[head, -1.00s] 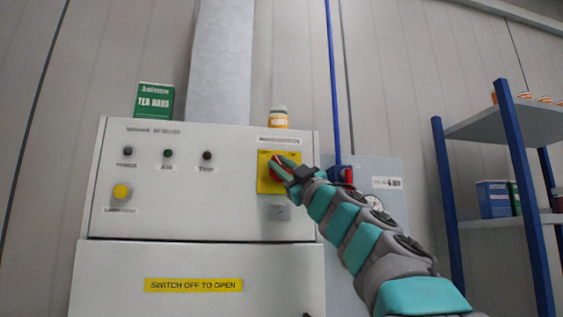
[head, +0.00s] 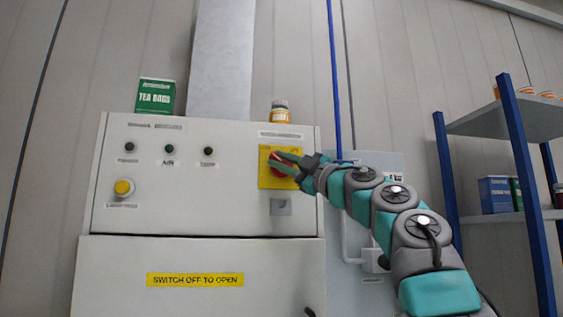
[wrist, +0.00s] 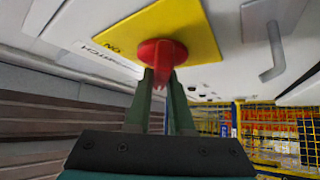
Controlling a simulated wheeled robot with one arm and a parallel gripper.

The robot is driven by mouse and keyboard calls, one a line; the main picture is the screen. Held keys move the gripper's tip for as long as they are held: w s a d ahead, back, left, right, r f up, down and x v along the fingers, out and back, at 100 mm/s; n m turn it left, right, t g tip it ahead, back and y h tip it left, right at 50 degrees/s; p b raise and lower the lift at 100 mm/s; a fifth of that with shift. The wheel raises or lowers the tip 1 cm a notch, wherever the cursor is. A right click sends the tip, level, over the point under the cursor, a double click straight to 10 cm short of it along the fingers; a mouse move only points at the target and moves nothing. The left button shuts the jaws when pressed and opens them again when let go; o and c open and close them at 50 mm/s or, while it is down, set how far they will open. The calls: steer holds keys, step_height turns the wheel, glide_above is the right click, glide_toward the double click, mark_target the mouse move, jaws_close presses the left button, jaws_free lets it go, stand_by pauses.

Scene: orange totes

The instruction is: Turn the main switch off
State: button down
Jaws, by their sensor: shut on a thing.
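The main switch is a red rotary knob (head: 281,164) on a yellow plate (head: 264,180), at the right of the grey-white cabinet front in the head view. In the wrist view the red knob (wrist: 162,52) stands out from the yellow plate (wrist: 120,25), which shows part of the word "ON". My gripper (head: 284,163) reaches in from the right, and its two dark green fingers are shut on the knob, one on each side of its handle. The fingers partly hide the knob and its exact angle.
The cabinet has small lamps, a yellow button (head: 123,188) and a sign "SWITCH OFF TO OPEN" (head: 195,280). A green tea box (head: 155,96) and a small jar (head: 279,112) stand on top. A blue-posted shelf (head: 505,120) is at the right. A latch handle (wrist: 273,50) shows beside the plate.

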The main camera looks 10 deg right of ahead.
stand_by(0.4)
steer(key=c, duration=0.8)
jaws_free()
steer(key=shift+s, duration=0.1)
steer(key=b+v, duration=0.3)
steer(key=v, duration=0.5)
